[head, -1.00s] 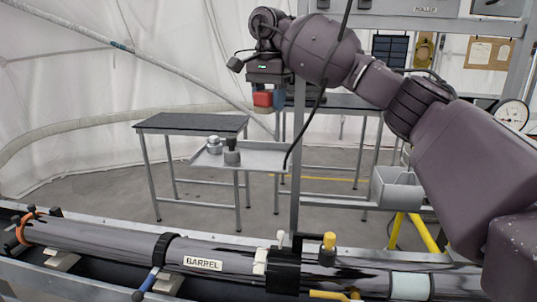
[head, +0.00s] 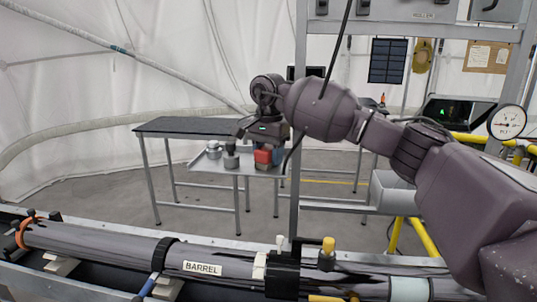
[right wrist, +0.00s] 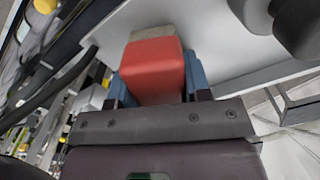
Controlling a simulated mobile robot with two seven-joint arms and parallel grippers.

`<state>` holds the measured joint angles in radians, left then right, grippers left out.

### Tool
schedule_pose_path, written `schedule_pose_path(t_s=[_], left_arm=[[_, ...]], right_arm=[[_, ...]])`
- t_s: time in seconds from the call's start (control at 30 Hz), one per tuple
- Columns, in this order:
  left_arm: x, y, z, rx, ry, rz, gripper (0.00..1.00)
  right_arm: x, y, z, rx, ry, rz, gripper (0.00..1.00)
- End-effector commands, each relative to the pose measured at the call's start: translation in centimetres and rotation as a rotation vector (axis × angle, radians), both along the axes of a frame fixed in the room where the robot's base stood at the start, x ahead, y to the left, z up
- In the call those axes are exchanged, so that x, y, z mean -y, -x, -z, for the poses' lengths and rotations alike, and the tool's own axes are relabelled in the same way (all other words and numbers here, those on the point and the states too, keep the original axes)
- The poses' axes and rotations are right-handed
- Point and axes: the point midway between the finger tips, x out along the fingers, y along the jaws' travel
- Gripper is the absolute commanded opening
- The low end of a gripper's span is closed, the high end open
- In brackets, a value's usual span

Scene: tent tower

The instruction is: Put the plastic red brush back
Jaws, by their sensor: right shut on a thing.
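The red brush (head: 263,156) is held by my right gripper (head: 268,157), at the right end of a grey tray (head: 203,164). In the right wrist view the red brush (right wrist: 153,72) sits between the blue fingers of the right gripper (right wrist: 155,85), which are shut on it. Its pale tan end points away from the gripper, over or near the edge of the tray (right wrist: 215,40). I cannot tell whether the brush touches the tray. My left gripper is not in view.
Metal canisters (head: 230,156) stand on the tray to the left of the brush. A dark-topped table (head: 185,126) is behind. A grey upright post (head: 300,190) is close to the right of the gripper. A long barrel (head: 120,240) lies across the foreground.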

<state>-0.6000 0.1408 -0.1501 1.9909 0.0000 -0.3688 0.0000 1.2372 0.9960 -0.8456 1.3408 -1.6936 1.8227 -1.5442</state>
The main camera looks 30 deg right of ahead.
Motion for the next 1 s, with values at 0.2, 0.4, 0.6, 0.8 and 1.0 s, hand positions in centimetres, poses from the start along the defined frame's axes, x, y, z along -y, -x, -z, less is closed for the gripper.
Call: schedule_pose_path(t_s=[0.2,0.4,0.6,0.8,1.0], left_arm=[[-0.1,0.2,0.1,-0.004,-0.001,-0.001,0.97],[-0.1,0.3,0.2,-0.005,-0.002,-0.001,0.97],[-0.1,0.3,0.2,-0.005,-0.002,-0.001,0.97],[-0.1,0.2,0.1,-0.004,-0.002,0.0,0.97],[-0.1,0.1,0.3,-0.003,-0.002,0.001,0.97]], right_arm=[[0.0,0.0,-0.1,0.002,-0.001,0.0,0.22],[0.0,0.0,0.1,0.001,-0.001,0.0,0.58],[0.0,0.0,0.1,0.001,-0.001,0.0,0.7],[0.0,0.0,-0.2,0.001,-0.001,0.0,0.7],[0.0,-0.1,-2.3,0.004,-0.001,0.001,0.7]])
